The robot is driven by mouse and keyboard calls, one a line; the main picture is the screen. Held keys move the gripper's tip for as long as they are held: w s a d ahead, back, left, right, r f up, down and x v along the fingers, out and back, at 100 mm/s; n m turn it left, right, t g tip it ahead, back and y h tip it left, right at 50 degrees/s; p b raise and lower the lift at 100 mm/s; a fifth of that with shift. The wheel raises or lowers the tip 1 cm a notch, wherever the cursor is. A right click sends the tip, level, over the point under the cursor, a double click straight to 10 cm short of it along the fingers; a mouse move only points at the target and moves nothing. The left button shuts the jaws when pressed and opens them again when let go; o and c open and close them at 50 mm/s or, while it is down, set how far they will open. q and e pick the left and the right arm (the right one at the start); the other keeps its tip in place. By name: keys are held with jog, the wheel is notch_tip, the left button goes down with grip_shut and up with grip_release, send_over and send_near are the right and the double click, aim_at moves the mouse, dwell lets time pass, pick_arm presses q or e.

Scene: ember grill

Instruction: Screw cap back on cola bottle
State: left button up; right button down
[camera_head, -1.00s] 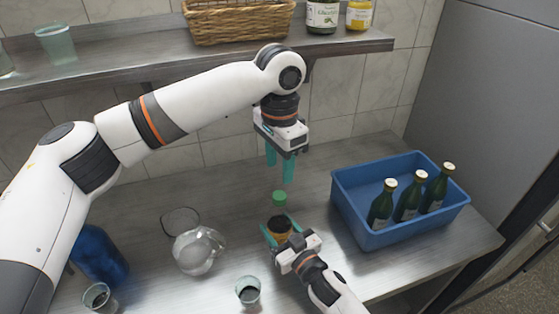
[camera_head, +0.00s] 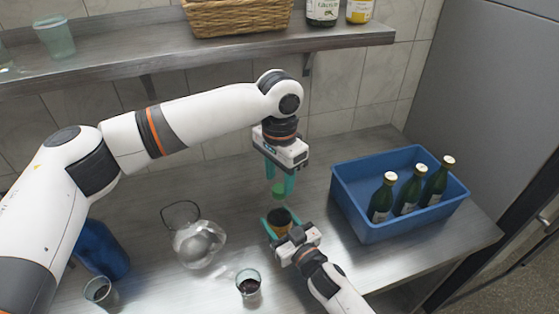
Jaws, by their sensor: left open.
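The cola bottle (camera_head: 279,216) stands on the steel counter, with dark contents and an orange-yellow band low on its body. Its upper part looks clear and is hard to make out. The green cap (camera_head: 279,190) is over the top of the bottle; I cannot tell whether it is seated on the neck. My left gripper (camera_head: 281,188) points down from above, open, with its teal fingers on either side of the cap. My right gripper (camera_head: 282,229) comes in from the front right, its teal fingers around the bottle's body, partly hiding it.
A blue crate (camera_head: 400,228) with several green bottles stands to the right. A glass jug (camera_head: 199,245), a cup of dark liquid (camera_head: 248,284), another cup (camera_head: 100,291) and a blue container (camera_head: 102,252) stand to the left. A shelf (camera_head: 180,55) with a basket (camera_head: 237,17) runs behind.

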pick_arm(q)
jog(key=shift+f, duration=1.2)
jog(key=c, duration=1)
jog(key=shift+m, duration=1)
grip_shut()
jog(key=o, duration=1.1)
grip_release()
jog(key=shift+o, duration=0.2)
notch_tip(320, 180, up, 12)
